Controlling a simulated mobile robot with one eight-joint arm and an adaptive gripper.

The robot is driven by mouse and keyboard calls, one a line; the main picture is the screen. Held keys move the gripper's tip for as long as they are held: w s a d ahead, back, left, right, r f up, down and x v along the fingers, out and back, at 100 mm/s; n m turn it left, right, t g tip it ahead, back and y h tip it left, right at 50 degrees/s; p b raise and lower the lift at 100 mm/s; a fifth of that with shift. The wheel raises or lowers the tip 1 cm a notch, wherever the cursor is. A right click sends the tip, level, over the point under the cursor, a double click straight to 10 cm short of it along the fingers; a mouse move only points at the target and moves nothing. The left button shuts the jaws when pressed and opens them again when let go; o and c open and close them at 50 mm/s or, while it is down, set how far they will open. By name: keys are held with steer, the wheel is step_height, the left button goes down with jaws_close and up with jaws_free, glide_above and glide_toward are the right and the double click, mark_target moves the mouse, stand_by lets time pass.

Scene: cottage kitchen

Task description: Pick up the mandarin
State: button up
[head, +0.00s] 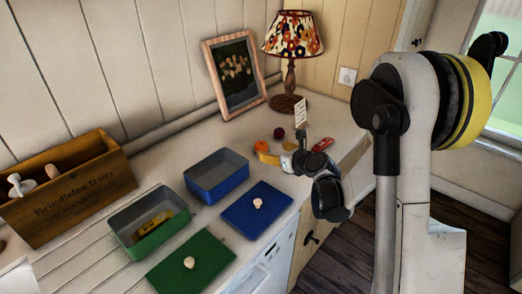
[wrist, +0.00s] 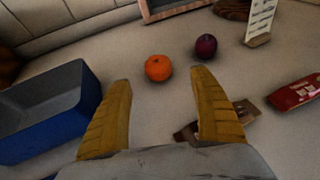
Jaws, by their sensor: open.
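A blue box (wrist: 48,122) stands left of my fingers. A red packet (wrist: 297,92) and a brown wooden object (wrist: 245,110) lie to the right. A small sign (wrist: 259,20) and a picture frame (head: 234,75) stand behind. A lamp (head: 290,45) is at the back.

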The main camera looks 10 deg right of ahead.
mark_target(265, 148)
steer(key=b+x, duration=0.1)
steer(key=x, duration=0.2)
steer(key=shift+w+a+f, duration=0.15)
steer(key=shift+w+f, duration=0.1)
steer(key=shift+w, duration=0.05)
steer(key=b+x, duration=0.2)
steer(key=x, duration=0.3)
steer(key=shift+s+f, duration=0.1)
steer(key=shift+s, duration=0.05)
steer(key=c, duration=1.3)
